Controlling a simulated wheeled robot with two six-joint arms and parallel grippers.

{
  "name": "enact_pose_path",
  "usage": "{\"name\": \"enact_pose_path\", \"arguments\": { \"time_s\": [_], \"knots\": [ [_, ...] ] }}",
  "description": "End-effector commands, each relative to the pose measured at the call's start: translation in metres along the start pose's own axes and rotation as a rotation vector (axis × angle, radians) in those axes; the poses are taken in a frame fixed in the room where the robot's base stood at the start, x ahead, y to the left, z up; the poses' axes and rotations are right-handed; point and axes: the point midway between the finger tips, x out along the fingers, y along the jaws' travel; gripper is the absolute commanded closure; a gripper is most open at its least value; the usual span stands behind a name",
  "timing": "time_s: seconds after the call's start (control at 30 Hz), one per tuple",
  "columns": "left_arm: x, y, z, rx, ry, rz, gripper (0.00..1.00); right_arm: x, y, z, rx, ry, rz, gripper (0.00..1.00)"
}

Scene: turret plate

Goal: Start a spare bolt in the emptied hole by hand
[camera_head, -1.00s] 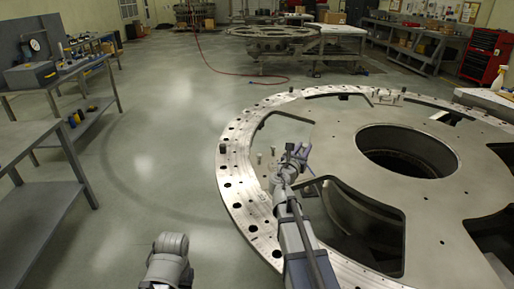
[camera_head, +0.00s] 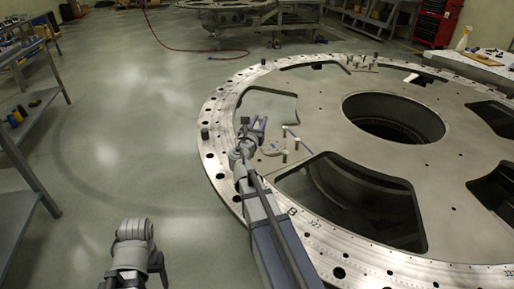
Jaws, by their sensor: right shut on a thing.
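The large round turret plate (camera_head: 345,115) lies flat at the right, with a ring of dark holes along its bright rim. My right gripper (camera_head: 255,127) is over the left side of the rim. It is shut on a spare bolt, small and mostly hidden by the jaws; I cannot tell whether its tip touches a hole. A dark bolt (camera_head: 205,134) stands upright on the rim's left edge. Several light pins (camera_head: 297,143) stand on the plate to the right of my gripper. Of my left arm only a link shows at the bottom; its gripper is out of view.
The plate has a round central opening (camera_head: 395,120) and large cut-outs (camera_head: 350,195). More small upright parts (camera_head: 366,62) stand at its far side. Shelving (camera_head: 25,100) is at the left, a red tool cabinet (camera_head: 437,22) at the back right. The floor left of the plate is clear.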

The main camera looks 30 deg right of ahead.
Motion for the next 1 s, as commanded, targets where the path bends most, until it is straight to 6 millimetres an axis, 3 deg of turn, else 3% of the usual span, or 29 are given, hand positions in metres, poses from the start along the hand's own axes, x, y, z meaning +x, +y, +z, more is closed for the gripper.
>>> {"name": "enact_pose_path", "arguments": {
  "time_s": [0.03,0.23,0.67,1.0],
  "knots": [
    [0.026,0.003,-0.002,0.000,0.000,0.000,0.36,-0.004,-0.001,-0.026,0.000,0.000,0.006,1.00],
    [0.069,0.007,-0.004,0.000,0.000,0.000,0.36,-0.012,-0.001,-0.070,0.000,0.000,0.025,1.00],
    [0.078,0.007,-0.005,0.000,0.000,0.000,0.36,-0.014,0.000,-0.078,0.000,0.000,0.032,1.00],
    [0.102,0.010,-0.006,0.000,0.000,0.000,0.36,-0.014,0.000,-0.102,0.000,0.000,0.032,1.00]
  ]
}}
